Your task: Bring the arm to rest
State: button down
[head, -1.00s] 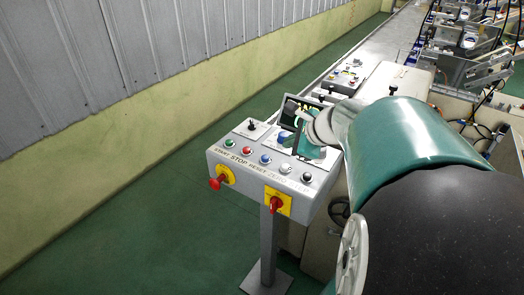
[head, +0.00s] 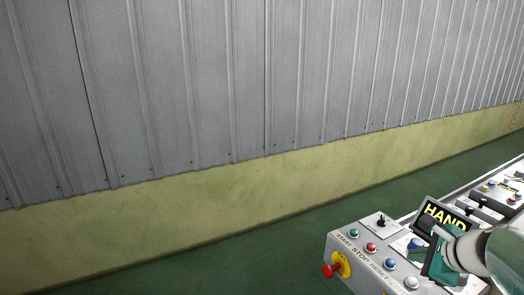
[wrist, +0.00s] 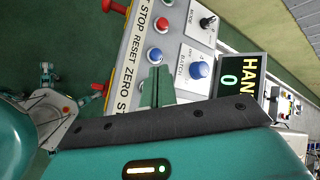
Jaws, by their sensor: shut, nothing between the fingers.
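My gripper (head: 437,264) is at the lower right of the head view, in front of the control panel (head: 350,240). In the wrist view its green fingers (wrist: 157,88) are together, with nothing between them. They show against the panel face, close to a blue knob (wrist: 199,69); I cannot tell whether they touch the panel. The display (head: 445,216) reads HAND, and in the wrist view the display (wrist: 241,88) reads HAND and 0. My arm partly hides the panel's right side.
A red emergency knob (head: 328,271) sticks out from the panel's front. A grey corrugated wall (head: 230,80) with a yellow-green base (head: 200,220) runs behind. Green floor (head: 250,238) lies clear between wall and panel.

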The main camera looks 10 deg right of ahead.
jog(key=s+a+n+g, duration=0.1)
jog(key=s+a+n, duration=0.4)
jog(key=a+n, duration=0.7)
jog(key=s+a+n+g, duration=0.2)
jog(key=s+a+n, duration=0.2)
jog(key=a+n, duration=0.9)
jog(key=shift+s+h, duration=0.3)
jog(key=shift+s, duration=0.1)
